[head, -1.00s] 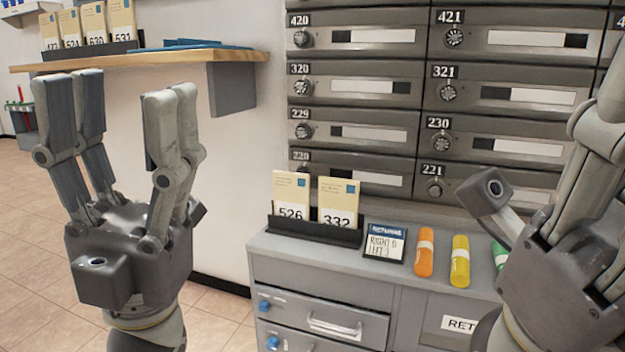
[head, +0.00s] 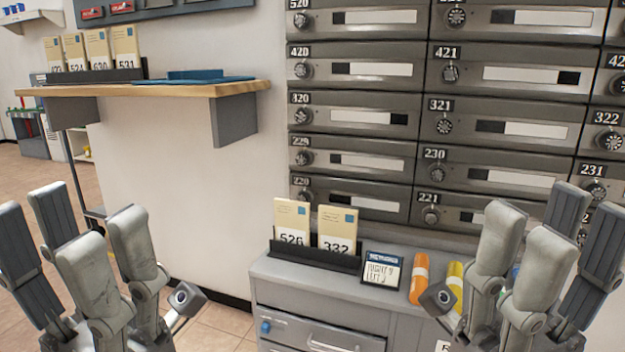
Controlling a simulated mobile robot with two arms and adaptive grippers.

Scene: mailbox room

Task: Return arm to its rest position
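My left gripper (head: 85,245) is at the lower left, fingers pointing up and spread apart, with nothing between them. My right gripper (head: 535,245) is at the lower right, fingers also up and spread, with nothing seen between them. It stands in front of the right part of the grey cabinet (head: 295,281) and hides some of its top. Neither gripper is seen touching anything.
Mailboxes (head: 365,118) fill the back wall. Envelopes 526 (head: 291,220) and 332 (head: 337,228) stand in a black holder beside a small sign (head: 382,270). Orange (head: 419,278) and yellow (head: 454,282) cylinders lie nearby. A wooden shelf (head: 190,90) juts out at left.

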